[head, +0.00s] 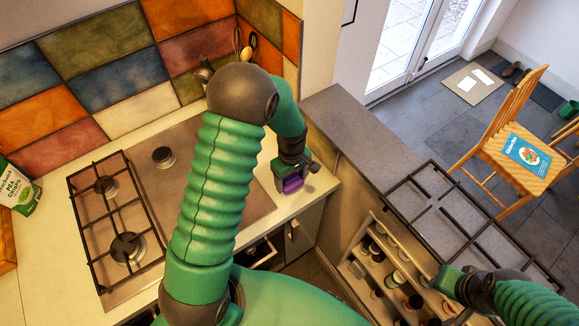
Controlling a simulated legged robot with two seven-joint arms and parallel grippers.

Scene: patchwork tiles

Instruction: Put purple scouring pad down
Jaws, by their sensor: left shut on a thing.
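The purple scouring pad (291,184) is between the jaws of my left gripper (294,178), near the right corner of the pale worktop. The gripper is shut on it, and only a small part of the pad shows. I cannot tell whether the pad touches the worktop (268,190). My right gripper (447,281) is at the lower right, beside the edge of a dark metal rack, and whether it is open or shut is unclear.
A gas hob (118,215) lies on the left worktop. An open rack (385,265) with several jars stands below the grey counter (352,117). A wooden chair (520,150) holding a blue book (527,153) stands at right. The grey counter's far end looks clear.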

